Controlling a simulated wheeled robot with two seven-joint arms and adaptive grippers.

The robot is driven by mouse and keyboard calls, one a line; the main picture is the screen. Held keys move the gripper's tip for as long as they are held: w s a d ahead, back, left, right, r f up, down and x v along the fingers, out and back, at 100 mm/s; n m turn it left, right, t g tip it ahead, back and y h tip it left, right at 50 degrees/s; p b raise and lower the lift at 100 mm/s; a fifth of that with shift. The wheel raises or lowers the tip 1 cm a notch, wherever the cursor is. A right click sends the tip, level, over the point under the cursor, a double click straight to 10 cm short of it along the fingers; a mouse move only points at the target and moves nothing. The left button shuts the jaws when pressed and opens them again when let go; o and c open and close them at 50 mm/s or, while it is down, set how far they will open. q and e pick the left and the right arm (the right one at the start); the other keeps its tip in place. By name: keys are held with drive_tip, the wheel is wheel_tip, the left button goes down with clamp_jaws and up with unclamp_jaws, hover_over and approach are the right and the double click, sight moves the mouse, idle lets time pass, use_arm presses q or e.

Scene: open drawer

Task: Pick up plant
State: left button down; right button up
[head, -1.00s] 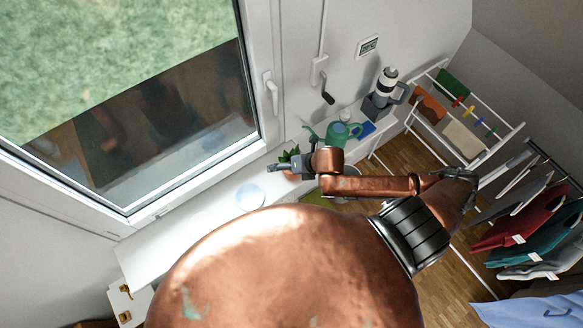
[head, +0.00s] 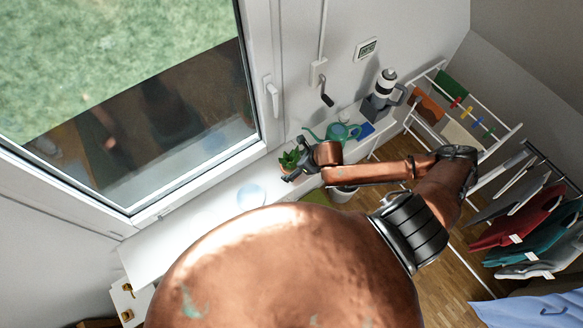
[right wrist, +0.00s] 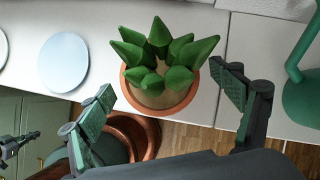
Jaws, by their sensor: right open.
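The plant (right wrist: 165,58) has thick green pointed leaves and sits in a terracotta pot (right wrist: 158,105) on the white sill, near its front edge. In the head view the plant (head: 288,159) is on the sill below the window handle, partly hidden by my gripper. My right gripper (head: 298,164) is right at the plant. In the right wrist view its two fingers (right wrist: 172,105) are wide apart, one on each side of the pot, with gaps between them and the pot. It holds nothing.
A green watering can (head: 338,133) stands on the sill to the right of the plant, close to one finger. A pale round disc (head: 251,195) lies to the left. A flask (head: 385,85) and a drying rack (head: 455,115) are farther right. The window (head: 130,100) is behind.

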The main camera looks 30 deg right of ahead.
drive_tip(key=shift+x, duration=1.1)
drive_tip(key=shift+c, duration=0.4)
drive_tip(key=c, duration=1.6)
drive_tip(key=shift+r, duration=0.15)
drive_tip(key=shift+c, duration=0.5)
drive_tip(key=shift+r, duration=0.15)
